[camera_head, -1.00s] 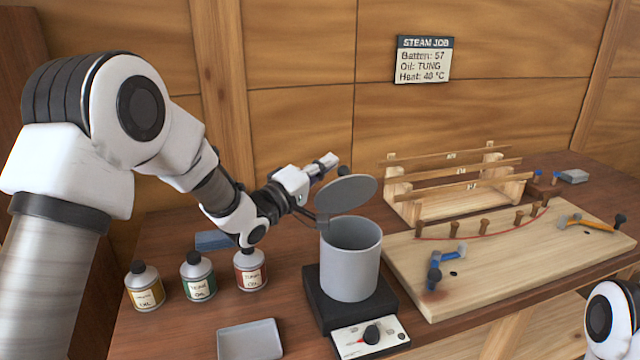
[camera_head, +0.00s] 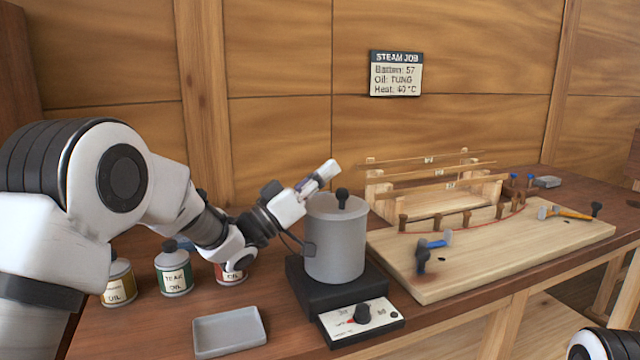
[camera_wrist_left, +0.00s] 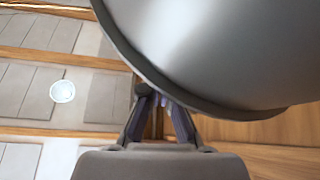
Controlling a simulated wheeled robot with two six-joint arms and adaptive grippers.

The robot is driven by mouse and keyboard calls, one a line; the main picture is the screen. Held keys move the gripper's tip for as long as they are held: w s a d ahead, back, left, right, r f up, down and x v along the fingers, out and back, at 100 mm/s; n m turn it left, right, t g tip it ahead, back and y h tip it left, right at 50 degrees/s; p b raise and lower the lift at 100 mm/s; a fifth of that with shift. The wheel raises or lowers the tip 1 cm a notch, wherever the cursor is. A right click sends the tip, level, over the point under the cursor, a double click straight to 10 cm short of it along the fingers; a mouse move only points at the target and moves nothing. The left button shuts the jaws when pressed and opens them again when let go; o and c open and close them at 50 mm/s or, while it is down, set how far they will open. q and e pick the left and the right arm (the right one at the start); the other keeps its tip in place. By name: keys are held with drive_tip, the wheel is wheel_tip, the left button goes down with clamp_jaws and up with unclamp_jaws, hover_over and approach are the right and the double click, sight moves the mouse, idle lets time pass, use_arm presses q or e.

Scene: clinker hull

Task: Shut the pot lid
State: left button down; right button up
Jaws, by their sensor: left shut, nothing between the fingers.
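The grey pot (camera_head: 336,248) stands on a black hot plate (camera_head: 312,302). Its lid (camera_head: 335,207) lies flat over the pot's mouth, with the dark knob on top. My left gripper (camera_head: 328,172) is shut and empty, just above the lid's left rear part beside the knob. In the left wrist view the gripper's fingers (camera_wrist_left: 165,102) are together against or very near a large grey curved surface with a dark rim; I cannot tell whether they touch it. My right gripper is not in view; only a part of my right arm shows at the bottom right.
Oil cans (camera_head: 173,270) stand left of the hot plate, partly behind my left arm. A grey tray (camera_head: 230,332) lies in front of them. A wooden board (camera_head: 480,262) with pegs, a red batten and clamps is at right, before a batten rack (camera_head: 440,187).

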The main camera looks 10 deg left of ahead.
sight(329, 212)
use_arm(q)
drive_tip(key=m, duration=0.1)
drive_tip(key=f+m+g+h+b, duration=0.1)
drive_tip(key=s+f+m, duration=0.1)
drive_tip(key=shift+d+m+g+h+b, duration=0.3)
drive_tip(key=shift+g+h+b, duration=0.1)
drive_tip(key=shift+s+d+f+b, duration=0.2)
drive_tip(key=shift+s+f+b, duration=0.15)
drive_tip(key=shift+b, duration=0.1)
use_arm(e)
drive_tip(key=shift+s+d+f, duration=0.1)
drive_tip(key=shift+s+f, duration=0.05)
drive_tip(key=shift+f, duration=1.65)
